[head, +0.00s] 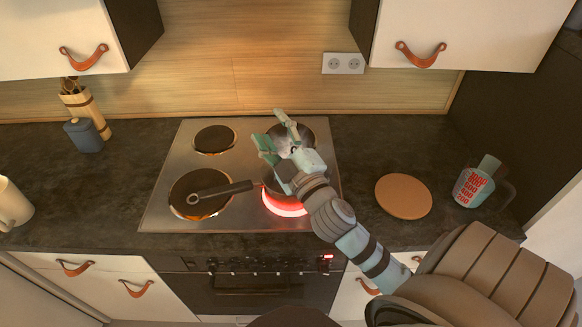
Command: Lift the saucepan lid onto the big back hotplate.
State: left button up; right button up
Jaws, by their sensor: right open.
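My left gripper is not in view.
The smaller back left hotplate (214,139) is bare. A round wooden board (403,197) and a mug with red lettering (473,187) are on the right counter. A grey jar (83,135) and a utensil holder (85,103) stand at the left. Cabinets hang above.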

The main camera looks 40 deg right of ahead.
jog(key=w+a+r+n+g+y, duration=0.1)
jog(key=a+r+n+y, duration=0.45)
jog(key=n+y, duration=0.5)
jog(key=a+r+n+g+y, duration=0.2)
jog(key=a+r+n+y, duration=0.4)
jog(key=n, duration=0.7)
jog(key=n+g+h, duration=0.9)
jog(key=g+h, duration=0.2)
jog(key=g, duration=0.2)
send_over(266, 176)
jog(key=s+d, duration=0.7)
jog(key=d, duration=0.1)
notch_tip(266, 176, down, 14)
jog(key=r, duration=0.1)
jog(key=shift+h, duration=0.25)
jog(key=b+x, duration=0.4)
jog(key=x, duration=0.1)
jog(key=s+b+x, duration=0.1)
jog(key=b+x, duration=0.1)
jog(key=x, duration=0.1)
jog(key=shift+d+f, duration=0.25)
jog(key=shift+f, duration=0.15)
jog(key=x, duration=0.4)
jog(key=shift+w+d+f, duration=0.15)
jog(key=shift+w+f, duration=0.4)
jog(key=shift+f, duration=0.2)
